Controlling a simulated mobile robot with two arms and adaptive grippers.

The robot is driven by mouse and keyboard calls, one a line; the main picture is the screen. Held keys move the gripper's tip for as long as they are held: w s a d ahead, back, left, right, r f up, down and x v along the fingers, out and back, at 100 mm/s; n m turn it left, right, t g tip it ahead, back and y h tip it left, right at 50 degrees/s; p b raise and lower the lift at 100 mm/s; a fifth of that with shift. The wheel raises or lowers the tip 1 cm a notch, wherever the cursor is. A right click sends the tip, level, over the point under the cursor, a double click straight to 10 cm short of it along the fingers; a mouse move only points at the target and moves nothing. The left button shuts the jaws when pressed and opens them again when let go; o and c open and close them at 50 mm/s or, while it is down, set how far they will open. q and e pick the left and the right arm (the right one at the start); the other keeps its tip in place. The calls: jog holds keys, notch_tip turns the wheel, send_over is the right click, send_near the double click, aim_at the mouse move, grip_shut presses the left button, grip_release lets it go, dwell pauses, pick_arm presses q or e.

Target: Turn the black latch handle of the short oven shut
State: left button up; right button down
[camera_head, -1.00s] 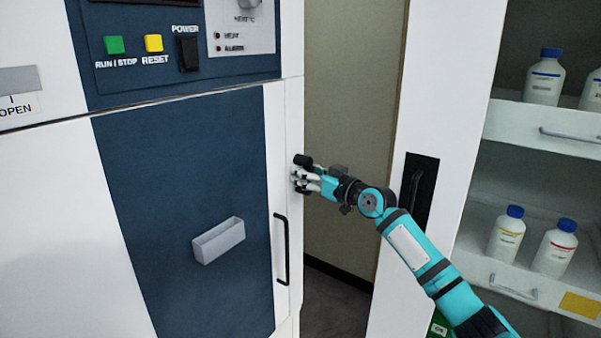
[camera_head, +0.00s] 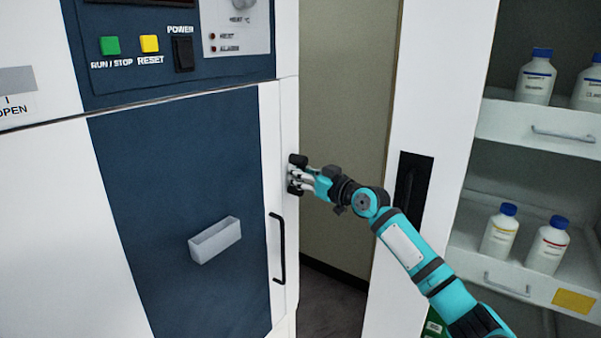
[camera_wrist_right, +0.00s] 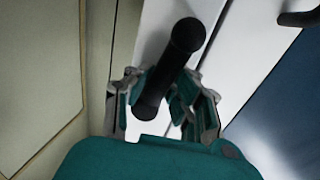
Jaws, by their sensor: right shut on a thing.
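The oven (camera_head: 165,190) has a white body and a dark blue door front, and its door looks closed. The black latch handle (camera_head: 297,160) is on the white right edge of the oven, above a black pull handle. In the head view it stands close to upright, partly covered by my fingers. In the right wrist view the latch handle (camera_wrist_right: 187,36) runs slantwise between the fingers, its rounded end clear of them. My right gripper (camera_head: 299,178) is shut on it; it also shows in the right wrist view (camera_wrist_right: 160,88). My left gripper is not in view.
The black pull handle (camera_head: 279,248) sticks out below the latch. A grey holder (camera_head: 215,243) is fixed on the blue door. A white cabinet (camera_head: 430,100) with shelves of bottles stands to the right.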

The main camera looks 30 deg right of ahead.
aim_at(286, 165)
jog(key=shift+s+d+r+m+p, duration=0.1)
jog(key=shift+d+r+m+p, duration=0.2)
jog(key=shift+r+m+p, duration=0.45)
jog(key=m+p, duration=0.2)
jog(key=a+m+g+p, duration=0.1)
jog(key=m+p, duration=0.1)
jog(key=p, duration=0.1)
jog(key=m+p, duration=0.2)
jog(key=p, duration=0.1)
jog(key=shift+s+a+r+m+g, duration=0.25)
jog(key=shift+a+r+m+g, duration=0.05)
jog(key=shift+r+m, duration=0.05)
jog(key=m+p, duration=0.3)
jog(key=m+g+y+p, duration=0.1)
jog(key=shift+s+a+r+m+p, duration=0.15)
jog(key=shift+a+r+m+p, duration=0.15)
jog(key=shift+a+p, duration=0.05)
jog(key=shift+a+m+g+y+p, duration=0.1)
jog(key=shift+m+g+y+p, duration=0.3)
jog(key=shift+m+p, duration=0.9)
jog(key=shift+s+m, duration=0.1)
jog(key=shift+m, duration=0.2)
jog(key=c, duration=1.4)
grip_release()
jog(key=shift+o, duration=1.2)
jog(key=shift+d, duration=0.25)
